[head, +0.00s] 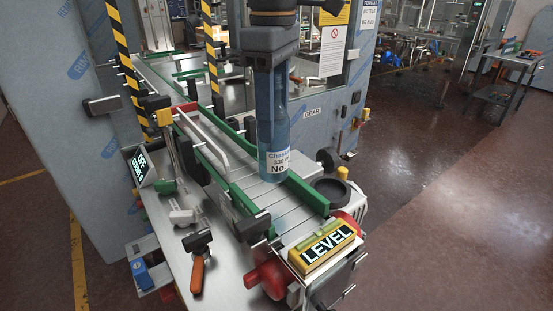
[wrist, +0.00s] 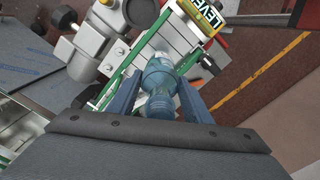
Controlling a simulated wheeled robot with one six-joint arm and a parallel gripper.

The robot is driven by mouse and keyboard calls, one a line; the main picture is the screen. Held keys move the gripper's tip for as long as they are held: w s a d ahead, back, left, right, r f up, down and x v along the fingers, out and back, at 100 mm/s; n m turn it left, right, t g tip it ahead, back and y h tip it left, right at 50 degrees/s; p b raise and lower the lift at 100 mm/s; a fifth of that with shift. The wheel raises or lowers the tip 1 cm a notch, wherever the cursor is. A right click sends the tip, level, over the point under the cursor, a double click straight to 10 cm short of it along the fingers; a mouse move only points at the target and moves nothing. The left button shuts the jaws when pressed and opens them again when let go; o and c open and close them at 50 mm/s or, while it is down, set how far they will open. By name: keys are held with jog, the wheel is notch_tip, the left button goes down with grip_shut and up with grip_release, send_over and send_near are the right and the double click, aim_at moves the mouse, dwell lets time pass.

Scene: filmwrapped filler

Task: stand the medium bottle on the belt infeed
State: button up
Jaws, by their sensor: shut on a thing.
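A blue, see-through bottle (head: 275,150) with a white label reading "330" hangs upright in my gripper (head: 272,85). The gripper is shut on the bottle's upper part. The bottle's base is over the belt infeed (head: 242,190), a grey slatted strip between green guide rails; I cannot tell whether it touches. In the wrist view the bottle (wrist: 160,85) sits between the two blue fingers of my gripper (wrist: 158,98), with the belt (wrist: 180,35) beyond it.
Green rails (head: 305,192) flank the belt. A yellow "LEVEL" box (head: 322,248) stands at the belt's near end. An orange-handled tool (head: 197,270) lies on the metal plate at left. The wrapped machine (head: 320,110) stands behind.

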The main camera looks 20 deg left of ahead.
aim_at(273, 149)
jog(key=shift+f+p, duration=0.75)
jog(key=shift+f, duration=2.65)
jog(key=o, duration=1.3)
jog(key=shift+o, duration=0.2)
notch_tip(273, 149, up, 12)
jog(key=b, duration=0.3)
jog(key=shift+s, duration=0.1)
